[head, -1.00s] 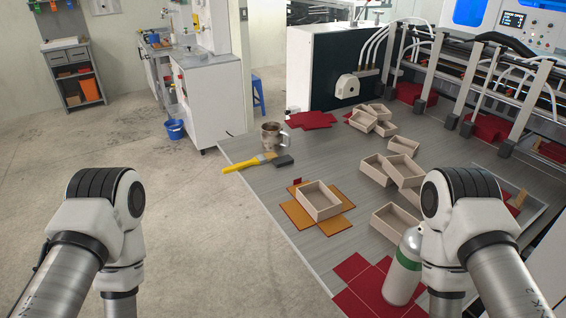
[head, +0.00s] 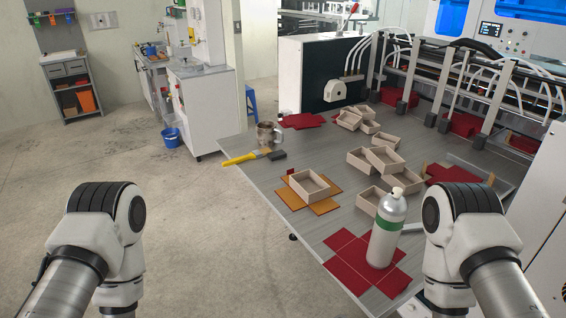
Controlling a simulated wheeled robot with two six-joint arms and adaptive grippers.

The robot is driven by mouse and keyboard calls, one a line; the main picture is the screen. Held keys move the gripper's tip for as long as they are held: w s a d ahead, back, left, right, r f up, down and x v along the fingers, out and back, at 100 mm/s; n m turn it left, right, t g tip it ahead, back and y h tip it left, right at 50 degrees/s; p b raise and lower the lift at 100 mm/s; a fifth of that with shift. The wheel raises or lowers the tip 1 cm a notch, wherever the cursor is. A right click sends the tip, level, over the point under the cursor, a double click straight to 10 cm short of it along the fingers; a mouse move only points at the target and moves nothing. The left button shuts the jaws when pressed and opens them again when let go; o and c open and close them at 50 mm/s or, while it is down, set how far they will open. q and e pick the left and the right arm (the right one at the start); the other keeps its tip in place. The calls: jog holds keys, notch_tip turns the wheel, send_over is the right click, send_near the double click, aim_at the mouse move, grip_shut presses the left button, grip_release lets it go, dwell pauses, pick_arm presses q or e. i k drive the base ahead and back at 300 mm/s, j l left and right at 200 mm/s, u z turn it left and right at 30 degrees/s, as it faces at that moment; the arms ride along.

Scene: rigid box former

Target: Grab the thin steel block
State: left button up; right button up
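No block is plainly recognisable as the thin steel block. A flat grey piece (head: 412,228) lies on the table just right of the white and green bottle. The bottle and my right arm partly cover it, so I cannot tell whether it is the steel block. Only upper links of my two arms show, at the lower left and lower right. Neither gripper is in view.
The grey table (head: 240,163) holds a bottle (head: 386,232) on red card (head: 345,255), a tray (head: 309,186) on orange card (head: 325,206), several beige trays (head: 384,160), a metal mug (head: 267,136) and a yellow-handled brush (head: 240,159). Machinery borders the right. Floor is free at left.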

aim_at(274, 157)
jog(key=i+j+z, duration=0.15)
jog(key=z, duration=0.15)
jog(key=i+j+z, duration=0.1)
jog(key=j+z, duration=0.15)
jog(key=j, duration=0.15)
jog(key=j+z, duration=0.3)
jog(key=i, duration=0.05)
